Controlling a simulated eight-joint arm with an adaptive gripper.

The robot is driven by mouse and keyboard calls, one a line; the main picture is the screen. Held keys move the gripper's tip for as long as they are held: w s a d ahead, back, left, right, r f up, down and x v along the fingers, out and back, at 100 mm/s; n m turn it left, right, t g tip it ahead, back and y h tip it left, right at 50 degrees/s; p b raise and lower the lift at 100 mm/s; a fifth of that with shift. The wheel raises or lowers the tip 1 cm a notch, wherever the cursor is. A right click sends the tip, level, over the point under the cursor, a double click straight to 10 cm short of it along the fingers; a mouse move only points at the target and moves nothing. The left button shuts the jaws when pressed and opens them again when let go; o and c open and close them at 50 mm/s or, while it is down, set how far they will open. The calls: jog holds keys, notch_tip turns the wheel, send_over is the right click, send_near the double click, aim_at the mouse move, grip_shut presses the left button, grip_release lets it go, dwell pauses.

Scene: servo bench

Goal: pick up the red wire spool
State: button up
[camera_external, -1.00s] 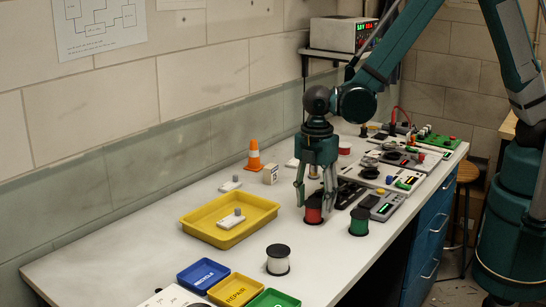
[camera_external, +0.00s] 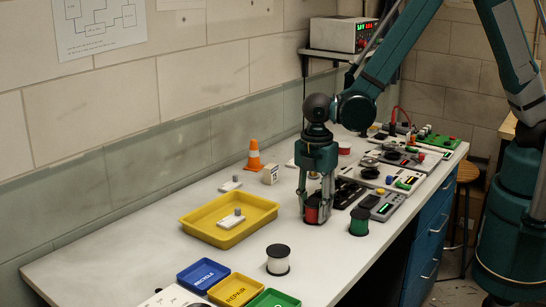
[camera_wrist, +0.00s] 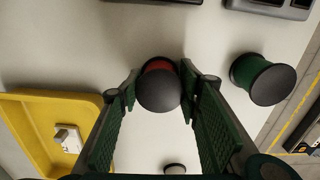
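The red wire spool (camera_external: 311,214) stands upright on the bench in the external view, largely hidden by my gripper (camera_external: 316,206). In the wrist view the spool (camera_wrist: 159,91) shows its black round top flange, with a strip of red behind it. My gripper's two green padded fingers (camera_wrist: 159,88) are on either side of the spool, close against its flange on both sides. The gripper looks shut on the spool, which appears to rest on the bench.
A green spool (camera_external: 359,222) stands to the right and a white spool (camera_external: 278,260) in front. A yellow tray (camera_external: 193,226) lies to the left. Blue, yellow and green bins are at the near end. Devices crowd the bench behind. Bare bench lies between tray and gripper.

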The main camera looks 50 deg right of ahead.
aim_at(315, 204)
jog(key=shift+c, duration=1.4)
jog(key=shift+r, duration=0.15)
jog(key=shift+r+p, duration=0.3)
jog(key=shift+r, duration=4.55)
